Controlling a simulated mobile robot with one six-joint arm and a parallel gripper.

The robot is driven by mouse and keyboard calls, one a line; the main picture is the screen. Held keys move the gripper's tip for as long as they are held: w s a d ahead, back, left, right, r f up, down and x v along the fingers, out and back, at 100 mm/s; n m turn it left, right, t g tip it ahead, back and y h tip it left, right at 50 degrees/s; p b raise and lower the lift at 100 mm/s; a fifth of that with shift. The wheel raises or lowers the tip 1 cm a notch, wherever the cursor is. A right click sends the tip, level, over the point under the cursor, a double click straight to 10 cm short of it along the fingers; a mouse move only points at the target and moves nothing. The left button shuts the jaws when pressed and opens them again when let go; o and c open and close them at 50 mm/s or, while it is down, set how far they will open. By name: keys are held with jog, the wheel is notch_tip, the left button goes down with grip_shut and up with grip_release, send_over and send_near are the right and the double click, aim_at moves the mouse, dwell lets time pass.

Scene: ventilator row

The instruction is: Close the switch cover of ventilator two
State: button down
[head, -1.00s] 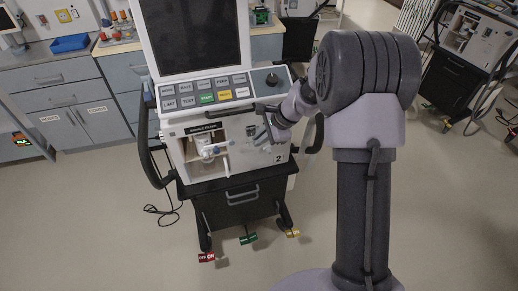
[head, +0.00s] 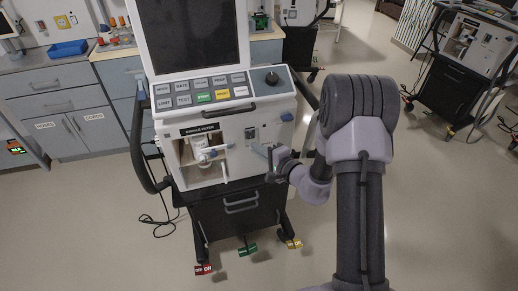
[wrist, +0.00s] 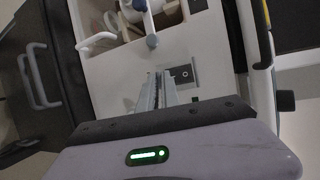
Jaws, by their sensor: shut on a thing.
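Ventilator two (head: 222,128) stands in front of me, with a screen, a button panel and an open niche with white filter parts in its front. A small dark switch plate (head: 251,132) is on the front right of the niche. It also shows in the wrist view (wrist: 184,75), with a switch on it that is exposed. My gripper (head: 268,154) is at the front just below and right of the plate. In the wrist view, its fingers (wrist: 160,88) are close together beside the plate. They are shut on the switch cover, whose held part they hide.
A handle (head: 228,109) sticks out above the niche, and a blue knob (head: 287,117) is at the front's right. The black cart (head: 240,215) below has a drawer handle. Another ventilator (head: 475,50) stands far right. Floor is clear at right.

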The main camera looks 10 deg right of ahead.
jog(key=shift+w+a+f+n+t+y, duration=0.1)
jog(key=shift+w+f+n+t+y, duration=0.5)
jog(key=shift+t, duration=0.6)
jog(key=shift+w, duration=0.1)
jog(key=c, duration=1.6)
grip_release()
jog(key=shift+a, duration=0.1)
jog(key=shift+o, duration=0.2)
jog(key=p+v, duration=0.3)
jog(key=v, duration=1.4)
jog(key=shift+p, duration=0.3)
